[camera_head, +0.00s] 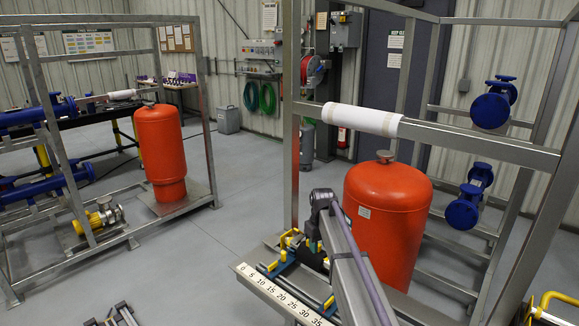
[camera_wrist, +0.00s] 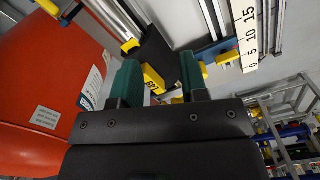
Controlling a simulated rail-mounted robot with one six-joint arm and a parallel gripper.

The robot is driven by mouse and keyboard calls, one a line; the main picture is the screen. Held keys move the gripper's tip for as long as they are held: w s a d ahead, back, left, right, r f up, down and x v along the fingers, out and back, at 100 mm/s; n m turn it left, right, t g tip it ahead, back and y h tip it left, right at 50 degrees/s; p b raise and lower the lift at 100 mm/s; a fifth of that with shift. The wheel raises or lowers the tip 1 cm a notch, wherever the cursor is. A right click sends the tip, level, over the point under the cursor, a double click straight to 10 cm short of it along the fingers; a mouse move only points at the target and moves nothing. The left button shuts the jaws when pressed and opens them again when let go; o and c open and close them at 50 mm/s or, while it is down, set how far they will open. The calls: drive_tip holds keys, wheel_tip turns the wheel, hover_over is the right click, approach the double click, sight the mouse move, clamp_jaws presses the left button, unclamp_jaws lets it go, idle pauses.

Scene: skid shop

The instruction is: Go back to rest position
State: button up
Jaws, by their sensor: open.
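My gripper (camera_wrist: 158,82) shows in the wrist view with its two green fingers apart and nothing held between them. In the head view my arm reaches up from the bottom edge, bends at the top, and my gripper is mostly hidden beside the large red tank (camera_head: 388,220). The same tank fills the left of the wrist view (camera_wrist: 45,75), close beside my gripper.
A steel frame (camera_head: 295,130) surrounds the red tank, with a white-wrapped pipe (camera_head: 360,119) across it. A numbered scale (camera_head: 280,293) and yellow-handled fittings lie below my arm. Another skid with a red tank (camera_head: 160,150) stands left. Grey floor (camera_head: 235,235) between the skids is clear.

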drive_tip(key=s+d+m, duration=0.2)
drive_tip(key=s, duration=1.5)
drive_tip(key=s+d+m, duration=0.2)
drive_tip(key=s, duration=1.5)
drive_tip(key=shift+d+m, duration=0.15)
drive_tip(key=shift+m, duration=0.25)
drive_tip(key=shift+r, duration=0.15)
